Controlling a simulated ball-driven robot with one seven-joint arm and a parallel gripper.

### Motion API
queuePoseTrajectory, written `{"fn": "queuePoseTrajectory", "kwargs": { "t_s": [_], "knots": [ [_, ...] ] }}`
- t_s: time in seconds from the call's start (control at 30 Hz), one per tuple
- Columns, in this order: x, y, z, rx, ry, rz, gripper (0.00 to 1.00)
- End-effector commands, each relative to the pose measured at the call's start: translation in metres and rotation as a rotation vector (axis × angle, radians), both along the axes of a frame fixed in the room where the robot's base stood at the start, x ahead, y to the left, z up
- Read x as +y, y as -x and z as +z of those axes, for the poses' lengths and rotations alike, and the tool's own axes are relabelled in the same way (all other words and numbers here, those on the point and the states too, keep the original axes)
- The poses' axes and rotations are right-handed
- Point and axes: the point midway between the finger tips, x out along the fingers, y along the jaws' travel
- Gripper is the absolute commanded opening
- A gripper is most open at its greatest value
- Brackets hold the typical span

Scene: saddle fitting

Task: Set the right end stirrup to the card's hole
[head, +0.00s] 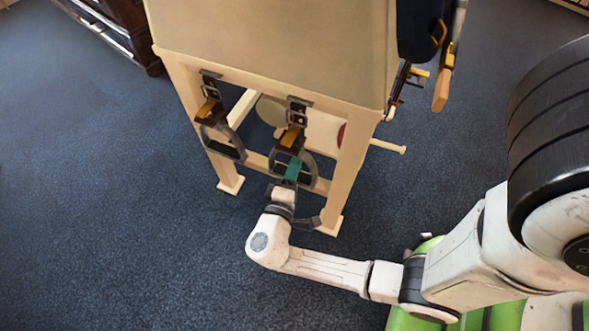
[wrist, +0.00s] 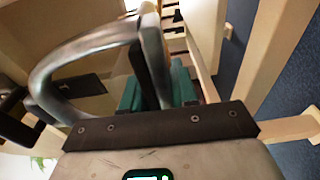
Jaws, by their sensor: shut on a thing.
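The right stirrup (head: 309,163) hangs under the right side of the stand's front, from a strap with a metal buckle (head: 297,112) and an orange-brown piece (head: 291,137). My gripper (head: 293,169), with teal fingertips, is at this stirrup from below. In the wrist view the curved metal stirrup (wrist: 60,62) passes between the teal fingertips (wrist: 158,92), which are shut on its side. The left stirrup (head: 224,148) hangs apart on a similar strap. I cannot make out a card or the strap holes.
The pale wooden stand (head: 346,160) has legs on both sides of the stirrups and a low crossbar behind them. More tack (head: 441,88) hangs on its right side. A dark cabinet (head: 120,35) stands far left. The blue carpet (head: 110,220) is clear in front.

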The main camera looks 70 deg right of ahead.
Motion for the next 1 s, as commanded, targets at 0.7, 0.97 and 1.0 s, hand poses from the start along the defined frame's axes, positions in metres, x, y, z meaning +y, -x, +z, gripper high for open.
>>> {"fn": "queuePoseTrajectory", "kwargs": {
  "t_s": [0.7, 0.97, 1.0],
  "knots": [
    [0.001, 0.0, -0.001, -0.001, 0.001, 0.001, 0.49],
    [0.03, 0.003, 0.001, 0.0, 0.0, 0.005, 0.49],
    [0.038, 0.003, 0.001, 0.0, 0.0, 0.005, 0.49]
  ]
}}
